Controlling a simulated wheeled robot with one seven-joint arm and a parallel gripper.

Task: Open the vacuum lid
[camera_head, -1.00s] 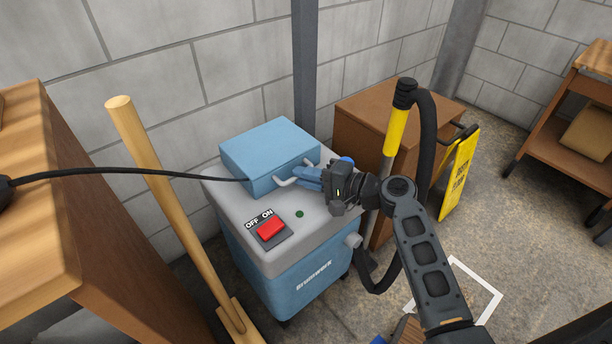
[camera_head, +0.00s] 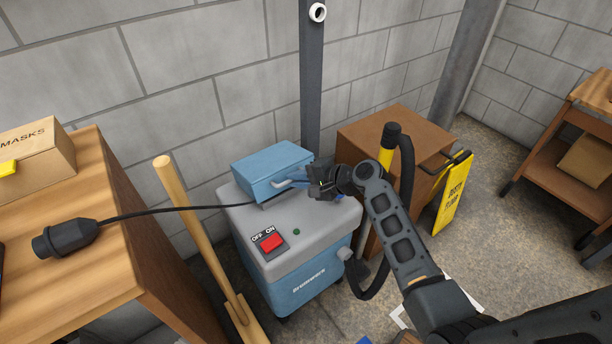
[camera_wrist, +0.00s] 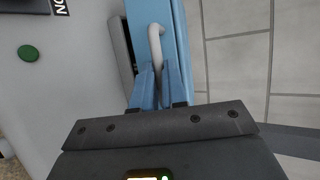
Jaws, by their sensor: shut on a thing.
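The vacuum (camera_head: 315,291) is a blue body with a light grey top. Its blue lid (camera_head: 262,168) sits at the back of that top, its front edge slightly raised with a narrow gap beneath. The pale handle (camera_head: 284,184) is on the lid's front. My gripper (camera_head: 305,180) is at the handle's right part. In the wrist view, my blue fingers (camera_wrist: 158,72) are shut on the handle (camera_wrist: 155,38), one on each side. The lid (camera_wrist: 180,30) stands beside a dark slot there. Part of the handle is hidden by my fingers.
A red switch (camera_head: 271,243) and a green button (camera_head: 296,232) are on the vacuum's top. A black cable (camera_head: 150,211) runs past the lid's left. A wooden-handled tool (camera_head: 190,220) leans at left. A yellow-and-black hose pole (camera_head: 388,150) and brown cabinet (camera_head: 430,130) stand at right.

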